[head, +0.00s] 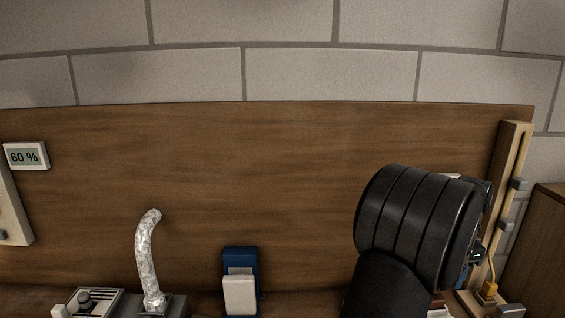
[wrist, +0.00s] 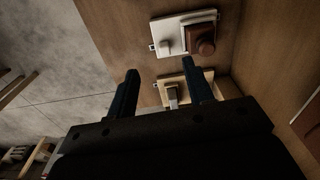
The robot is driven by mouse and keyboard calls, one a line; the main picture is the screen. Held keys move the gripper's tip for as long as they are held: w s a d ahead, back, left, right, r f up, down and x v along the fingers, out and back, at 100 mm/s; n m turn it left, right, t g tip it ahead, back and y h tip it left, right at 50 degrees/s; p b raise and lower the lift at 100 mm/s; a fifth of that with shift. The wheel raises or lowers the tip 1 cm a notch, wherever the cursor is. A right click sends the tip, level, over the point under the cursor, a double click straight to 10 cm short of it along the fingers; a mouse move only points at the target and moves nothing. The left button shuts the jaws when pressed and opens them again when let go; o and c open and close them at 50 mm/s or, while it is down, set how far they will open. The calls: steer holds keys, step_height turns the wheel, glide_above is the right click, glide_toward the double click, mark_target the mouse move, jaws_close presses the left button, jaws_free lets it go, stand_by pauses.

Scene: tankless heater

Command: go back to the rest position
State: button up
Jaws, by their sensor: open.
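In the wrist view my gripper (wrist: 160,88) is open, with its two dark blue fingers spread apart. Nothing is held between them. In the head view my black arm fills the lower right and hides the gripper.
A wooden back panel (head: 200,170) stands before a block wall. Along its foot are a silvery flexible hose (head: 147,260), a blue holder with a white block (head: 240,285) and a small box (head: 90,300). A display (head: 26,156) reads 60 %. A slotted wooden post (head: 508,190) stands at right.

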steer(key=s+a+r+n, duration=0.2)
steer(key=a, duration=0.5)
steer(key=s+a+r+n+t+h, duration=0.1)
steer(key=s+a+r+n, duration=0.1)
steer(key=a, duration=0.5)
steer(key=shift+s+a+r+t, duration=0.3)
steer(key=shift+s+a+r, duration=0.15)
steer(key=shift+s, duration=0.4)
stand_by(1.6)
steer(key=s+a+f+n+t, duration=0.1)
steer(key=s+a+f+n, duration=0.1)
steer(key=s+a, duration=0.4)
steer(key=s+a+f+n+t, duration=0.1)
steer(key=s+a+f+n, duration=0.2)
steer(key=s+a+f, duration=0.2)
steer(key=s+a+f+n+t+h, duration=0.1)
steer(key=s+a+f+n, duration=0.2)
steer(key=s+a, duration=0.3)
steer(key=a, duration=0.3)
steer(key=shift+s+a+f, duration=0.15)
steer(key=shift+s+f, duration=0.1)
steer(key=shift+s, duration=0.15)
